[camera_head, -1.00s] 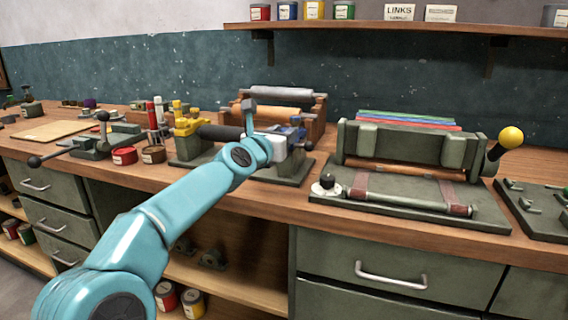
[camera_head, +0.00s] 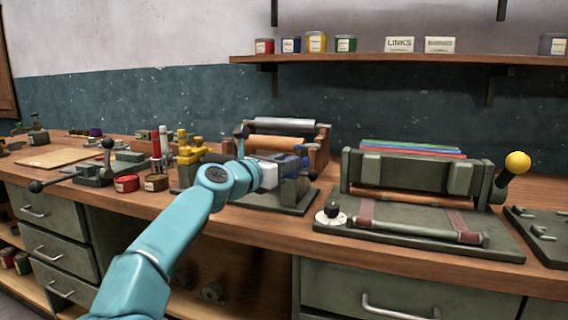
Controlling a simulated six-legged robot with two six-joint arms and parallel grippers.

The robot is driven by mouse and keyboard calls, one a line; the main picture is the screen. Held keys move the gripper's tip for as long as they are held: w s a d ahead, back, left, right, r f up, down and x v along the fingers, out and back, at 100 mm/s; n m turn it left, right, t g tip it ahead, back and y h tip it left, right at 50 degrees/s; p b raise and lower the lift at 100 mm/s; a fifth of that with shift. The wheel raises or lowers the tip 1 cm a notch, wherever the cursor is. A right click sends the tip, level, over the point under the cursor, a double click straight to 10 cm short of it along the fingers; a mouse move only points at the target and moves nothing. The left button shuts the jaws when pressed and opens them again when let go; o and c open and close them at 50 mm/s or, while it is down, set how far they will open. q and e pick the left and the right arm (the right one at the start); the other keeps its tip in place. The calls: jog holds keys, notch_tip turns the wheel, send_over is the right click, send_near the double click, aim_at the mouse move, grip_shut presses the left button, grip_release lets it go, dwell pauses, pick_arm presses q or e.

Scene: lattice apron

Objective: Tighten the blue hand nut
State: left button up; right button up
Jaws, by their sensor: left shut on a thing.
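The blue hand nut (camera_head: 301,151) shows as a small patch of blue on the right side of the small roller machine (camera_head: 287,200), mostly hidden by my gripper. My left gripper (camera_head: 292,167) is at the nut, shut on it, with its pale wrist body to the left. The fingertips are small and dark, so the exact grip is hard to see. My right gripper is not in view.
A large green press (camera_head: 409,174) with a yellow-knobbed lever (camera_head: 517,163) stands to the right. Red and brown tins (camera_head: 126,183) and a black-knobbed lever tool (camera_head: 92,172) are to the left. A shelf (camera_head: 400,60) with tins runs above.

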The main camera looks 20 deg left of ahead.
pick_arm(q)
jog(key=o, duration=1)
jog(key=shift+o, duration=0.2)
jog(key=b+v, duration=0.4)
jog(key=v, duration=1.2)
jog(key=shift+s, duration=0.2)
jog(key=shift+a, duration=0.1)
